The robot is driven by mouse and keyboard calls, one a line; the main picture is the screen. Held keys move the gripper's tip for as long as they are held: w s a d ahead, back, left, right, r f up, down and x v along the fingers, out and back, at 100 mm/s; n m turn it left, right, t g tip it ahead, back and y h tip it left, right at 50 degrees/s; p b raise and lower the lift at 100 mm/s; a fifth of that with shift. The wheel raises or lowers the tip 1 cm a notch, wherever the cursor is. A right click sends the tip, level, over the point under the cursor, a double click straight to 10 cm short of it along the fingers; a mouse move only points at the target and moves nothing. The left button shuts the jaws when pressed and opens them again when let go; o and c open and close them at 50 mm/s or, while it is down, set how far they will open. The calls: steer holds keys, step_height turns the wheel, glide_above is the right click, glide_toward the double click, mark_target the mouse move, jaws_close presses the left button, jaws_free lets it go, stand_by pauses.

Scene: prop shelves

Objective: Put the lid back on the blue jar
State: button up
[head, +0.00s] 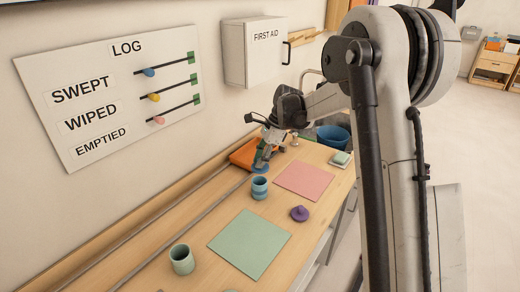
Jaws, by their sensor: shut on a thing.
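The blue jar (260,190) stands upright on the wooden counter, left of the pink mat; a lighter blue band shows at its top. My gripper (264,159) is just behind the jar in the picture, pointing down. A flat blue lid (261,169) shows at its fingertips, and my gripper is shut on it. The lid appears apart from the jar, behind its rim; its exact height above the counter is hard to tell. The gripper partly hides the lid.
A teal cup (182,261) stands front left. An orange tray (243,154) is behind my gripper, against the wall side. A dark blue bin (333,135) is beyond.

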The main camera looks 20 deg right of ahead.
mark_target(259, 171)
steer(key=shift+w+r+m+t+p, duration=0.35)
steer(key=shift+w+m+t, duration=0.1)
steer(key=shift+m, duration=0.55)
steer(key=shift+w+d, duration=0.1)
steer(key=shift+w, duration=0.05)
steer(key=shift+f+b, duration=1.65)
steer(key=shift+f, duration=1.6)
steer(key=shift+b, duration=0.45)
steer(key=shift+f+b, duration=0.15)
steer(key=shift+b, duration=0.45)
steer(key=o, duration=1.4)
steer(key=shift+o, duration=0.2)
